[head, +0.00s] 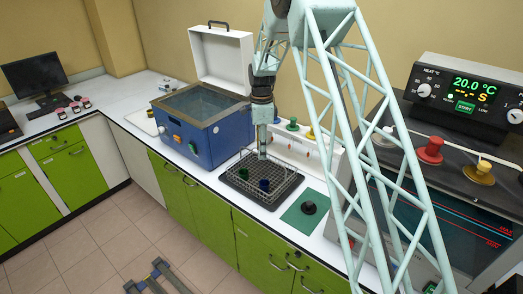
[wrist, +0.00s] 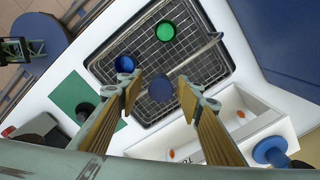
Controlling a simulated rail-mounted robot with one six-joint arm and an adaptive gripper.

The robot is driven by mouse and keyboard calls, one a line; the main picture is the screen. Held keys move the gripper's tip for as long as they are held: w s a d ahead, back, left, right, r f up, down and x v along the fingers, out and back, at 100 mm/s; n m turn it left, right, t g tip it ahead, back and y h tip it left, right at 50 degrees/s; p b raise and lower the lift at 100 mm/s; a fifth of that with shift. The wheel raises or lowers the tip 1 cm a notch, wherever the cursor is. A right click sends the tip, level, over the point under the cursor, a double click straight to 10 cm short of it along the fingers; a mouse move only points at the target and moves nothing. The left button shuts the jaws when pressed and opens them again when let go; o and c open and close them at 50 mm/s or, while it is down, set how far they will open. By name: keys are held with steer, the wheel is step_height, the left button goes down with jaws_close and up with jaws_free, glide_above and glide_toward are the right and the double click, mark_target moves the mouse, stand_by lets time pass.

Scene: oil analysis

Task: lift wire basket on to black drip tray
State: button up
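The wire basket (head: 283,167) appears to stand in the black drip tray (head: 240,189) on the white counter. It holds a green cup (head: 243,173) and a blue cup (head: 264,184). The wrist view also shows the wire basket (wrist: 198,66), the drip tray's rim (wrist: 92,68), the green cup (wrist: 165,31) and the blue cup (wrist: 124,64). My gripper (head: 262,153) points down over the basket. In the wrist view my gripper (wrist: 160,92) is open, with a dark blue round piece (wrist: 160,88) between its fingers and gaps on both sides. A bar slants from near this piece across the basket.
A blue bath (head: 205,125) with a raised white lid stands left of the tray. A white rack (head: 308,152) with coloured caps is behind. A green mat (head: 293,222) with a black knob lies right. A heated bath (head: 430,215) stands further right.

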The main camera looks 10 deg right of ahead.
steer(key=shift+r, duration=0.1)
stand_by(0.3)
step_height(320, 180, up, 12)
stand_by(0.7)
stand_by(0.7)
